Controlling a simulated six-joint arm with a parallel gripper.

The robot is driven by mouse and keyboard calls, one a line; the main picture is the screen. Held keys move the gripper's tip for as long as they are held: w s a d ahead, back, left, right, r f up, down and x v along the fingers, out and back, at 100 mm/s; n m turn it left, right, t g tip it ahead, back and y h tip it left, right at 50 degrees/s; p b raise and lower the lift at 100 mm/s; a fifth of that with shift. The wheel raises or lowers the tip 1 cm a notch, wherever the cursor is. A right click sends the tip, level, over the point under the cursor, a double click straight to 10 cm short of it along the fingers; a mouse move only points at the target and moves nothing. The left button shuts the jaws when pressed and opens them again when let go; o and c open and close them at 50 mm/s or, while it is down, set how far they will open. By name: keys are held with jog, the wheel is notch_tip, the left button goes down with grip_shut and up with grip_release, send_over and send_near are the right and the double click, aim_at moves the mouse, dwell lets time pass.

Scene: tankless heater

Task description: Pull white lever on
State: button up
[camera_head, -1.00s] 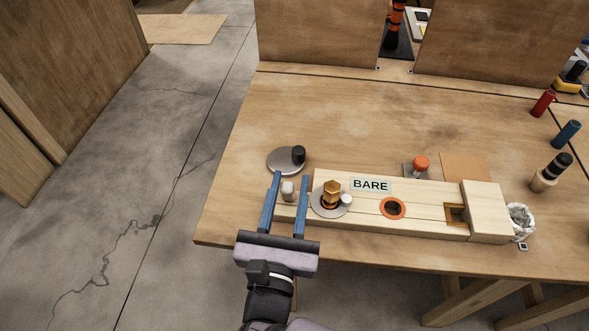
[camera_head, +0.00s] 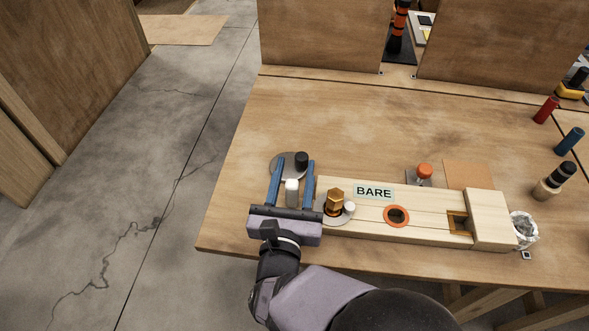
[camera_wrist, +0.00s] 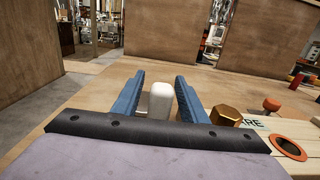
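The white lever (camera_head: 292,193) is a short white upright knob at the left end of a pale wooden block (camera_head: 432,231). It also stands upright in the wrist view (camera_wrist: 160,102). My gripper (camera_head: 293,176) is open, with one blue finger on each side of the white lever. In the wrist view, my gripper (camera_wrist: 162,88) shows a gap on both sides of the lever. The lever's base is hidden behind the gripper's palm.
Close on the right are a brass hex nut (camera_head: 335,199) and a small white knob (camera_head: 348,207) on a grey disc. A grey disc with a black knob (camera_head: 301,159) lies just behind. An orange knob (camera_head: 425,170) stands further right.

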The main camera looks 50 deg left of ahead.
jog(key=shift+r, duration=0.1)
grip_shut()
jog(key=shift+b, duration=0.6)
jog(key=shift+s+d+f+b, duration=0.1)
jog(key=shift+s+f+b, duration=0.1)
jog(key=shift+b, duration=0.45)
jog(key=shift+s+d+r+t+y+b, duration=0.15)
jog(key=shift+t+y+b, duration=0.35)
jog(key=shift+b, duration=0.65)
jog(key=b, duration=0.2)
jog(key=t+y+b, duration=0.1)
jog(key=b, duration=0.1)
jog(key=shift+s+d+r, duration=0.3)
jog(key=shift+d, duration=0.05)
jog(key=shift+s+d+r+t+y+b, duration=0.1)
jog(key=shift+d+r+t+y+b, duration=0.05)
jog(key=shift+r+t+y+b, duration=0.3)
jog(key=shift+f, duration=0.1)
